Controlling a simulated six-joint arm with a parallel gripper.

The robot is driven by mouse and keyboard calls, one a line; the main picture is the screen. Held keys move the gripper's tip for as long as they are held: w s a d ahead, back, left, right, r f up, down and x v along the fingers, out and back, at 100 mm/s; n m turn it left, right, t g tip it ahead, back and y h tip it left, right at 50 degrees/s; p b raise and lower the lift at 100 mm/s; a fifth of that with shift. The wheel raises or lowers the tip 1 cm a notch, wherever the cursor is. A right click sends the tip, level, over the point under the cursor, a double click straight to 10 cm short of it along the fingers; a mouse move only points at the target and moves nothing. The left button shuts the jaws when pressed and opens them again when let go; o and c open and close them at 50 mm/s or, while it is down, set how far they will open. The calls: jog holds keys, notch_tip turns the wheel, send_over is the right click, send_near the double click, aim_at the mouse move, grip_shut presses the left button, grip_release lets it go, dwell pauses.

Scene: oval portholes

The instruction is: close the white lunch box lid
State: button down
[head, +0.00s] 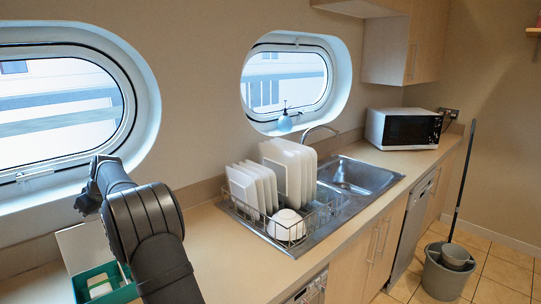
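The lunch box shows at the lower left of the head view, partly hidden behind my dark arm. Its teal tray (84,286) is open at the top, with a pale item (100,289) inside. A pale, off-white panel (82,244), which looks like the lid, stands raised behind the tray and is open. My arm rises from the bottom edge in front of the box's right side. No gripper fingers can be made out, so I cannot see any contact with the lid.
A wire dish rack (262,226) with white plates (290,170) and a white bowl (287,225) stands beside the steel sink (358,177). A microwave (403,128) is at the far end. The counter (225,265) between arm and rack is clear. Oval windows line the wall.

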aim_at(93, 233)
jog(key=shift+s+d, duration=0.1)
jog(key=shift+s+d, duration=2.9)
jog(key=shift+s, duration=0.05)
notch_tip(93, 233, up, 6)
notch_tip(93, 233, down, 6)
jog(key=shift+f, duration=0.1)
jog(key=shift+w+a, duration=0.45)
jog(key=shift+w, duration=0.05)
dwell(0.4)
